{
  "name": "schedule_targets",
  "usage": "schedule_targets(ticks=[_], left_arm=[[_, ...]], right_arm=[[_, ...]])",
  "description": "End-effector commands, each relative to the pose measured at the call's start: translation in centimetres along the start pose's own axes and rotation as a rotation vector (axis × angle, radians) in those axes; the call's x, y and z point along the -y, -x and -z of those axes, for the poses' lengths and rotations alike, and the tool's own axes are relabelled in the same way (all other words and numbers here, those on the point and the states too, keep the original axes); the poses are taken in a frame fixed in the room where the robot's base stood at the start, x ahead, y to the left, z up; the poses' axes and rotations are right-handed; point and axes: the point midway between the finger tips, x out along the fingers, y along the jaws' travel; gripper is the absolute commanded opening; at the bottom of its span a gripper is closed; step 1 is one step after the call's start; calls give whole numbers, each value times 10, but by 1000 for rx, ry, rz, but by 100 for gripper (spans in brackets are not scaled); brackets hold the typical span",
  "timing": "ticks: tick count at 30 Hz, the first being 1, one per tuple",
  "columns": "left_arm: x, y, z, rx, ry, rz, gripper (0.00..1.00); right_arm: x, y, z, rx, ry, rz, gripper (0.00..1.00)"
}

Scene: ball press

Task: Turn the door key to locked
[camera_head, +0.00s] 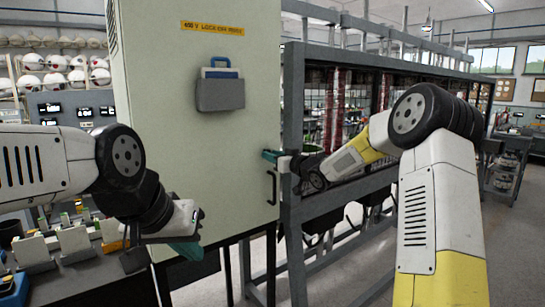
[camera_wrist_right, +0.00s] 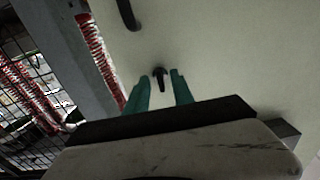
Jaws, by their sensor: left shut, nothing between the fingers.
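The cabinet door (camera_head: 240,130) is a pale green upright panel. The small black key (camera_wrist_right: 160,76) sits on the door in the right wrist view, its stem pointing down in that picture. My right gripper (camera_wrist_right: 160,86) is open, with one teal finger on each side of the key; I cannot tell whether either touches it. In the head view my right gripper (camera_head: 270,155) is at the door's right edge and hides the key. My left gripper (camera_head: 190,246) is shut and empty, low in front of the cabinet.
A black door handle (camera_head: 272,188) is below my right gripper; it also shows in the right wrist view (camera_wrist_right: 127,14). A grey metal frame (camera_head: 293,130) with mesh stands right of the cabinet. A grey holder (camera_head: 220,95) hangs on the cabinet. A cluttered bench (camera_head: 85,275) is at lower left.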

Motion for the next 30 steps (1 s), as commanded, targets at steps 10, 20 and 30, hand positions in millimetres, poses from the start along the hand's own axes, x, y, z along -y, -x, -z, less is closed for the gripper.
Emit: schedule_targets(ticks=[10,20,30], left_arm=[[0,0,0,0,0,0,0],[0,0,0,0,0,0,0],[0,0,0,0,0,0,0]], right_arm=[[-1,22,1,-1,2,-2,29],[-1,72,0,0,1,-2,29],[0,78,0,0,0,0,29]])
